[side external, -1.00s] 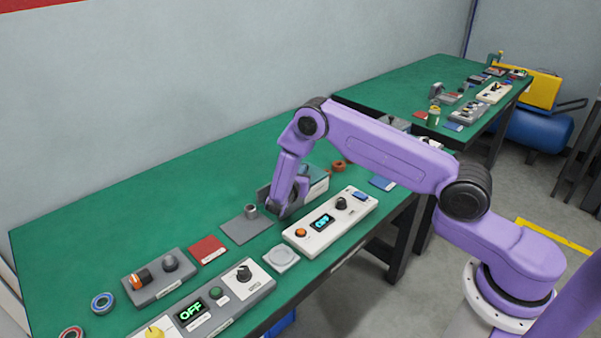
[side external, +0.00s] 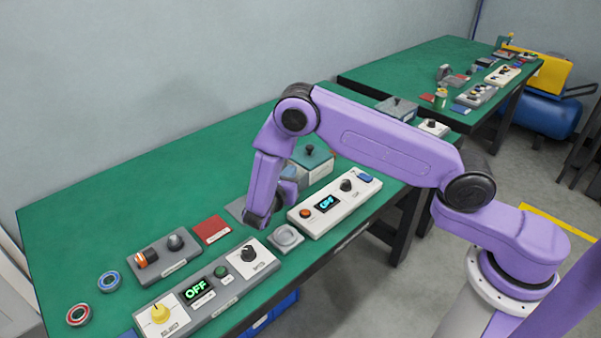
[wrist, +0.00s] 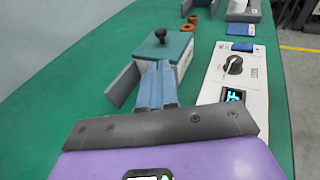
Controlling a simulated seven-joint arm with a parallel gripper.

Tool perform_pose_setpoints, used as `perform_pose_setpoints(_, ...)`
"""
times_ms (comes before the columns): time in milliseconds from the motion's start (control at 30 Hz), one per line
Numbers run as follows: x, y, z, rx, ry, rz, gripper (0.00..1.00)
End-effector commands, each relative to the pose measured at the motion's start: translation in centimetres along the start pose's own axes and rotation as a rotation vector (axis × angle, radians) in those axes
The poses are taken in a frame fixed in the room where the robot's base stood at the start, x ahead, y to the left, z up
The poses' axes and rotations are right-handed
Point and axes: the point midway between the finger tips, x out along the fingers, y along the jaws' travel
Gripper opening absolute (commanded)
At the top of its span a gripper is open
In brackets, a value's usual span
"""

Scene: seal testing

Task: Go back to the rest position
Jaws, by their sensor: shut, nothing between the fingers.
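My gripper (wrist: 157,72) shows in the wrist view as two blue-grey fingers pressed together, empty. They point toward a grey box with a teal lid and black knob (wrist: 160,45). In the side external view this box (side external: 312,157) stands behind my wrist, and my arm hides the fingertips. A white control panel (side external: 335,203) lies just right of my wrist, with an orange button, a lit display, a black knob and a blue part. It also shows in the wrist view (wrist: 258,80). I cannot tell how high the fingers are above the bench.
A grey panel (side external: 232,290) reading OFF lies at the front. The back left of the green bench (side external: 90,215) is clear.

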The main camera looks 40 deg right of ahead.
Motion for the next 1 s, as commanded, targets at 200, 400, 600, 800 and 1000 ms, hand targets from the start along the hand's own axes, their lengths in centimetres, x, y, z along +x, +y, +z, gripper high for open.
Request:
perform_pose_setpoints(200, -1.6, -1.5, 2.7, 0.102, 0.09, -0.053, 0.0)
perform_pose_setpoints(400, -4.2, -5.5, 5.9, 0.27, 0.269, -0.146, 0.0)
perform_pose_setpoints(600, -7.3, -10.6, 8.1, 0.426, 0.472, -0.238, 0.0)
perform_pose_setpoints(800, -10.6, -16.3, 9.6, 0.565, 0.692, -0.336, 0.0)
perform_pose_setpoints(1000, -14.0, -22.4, 10.6, 0.682, 0.928, -0.443, 0.0)
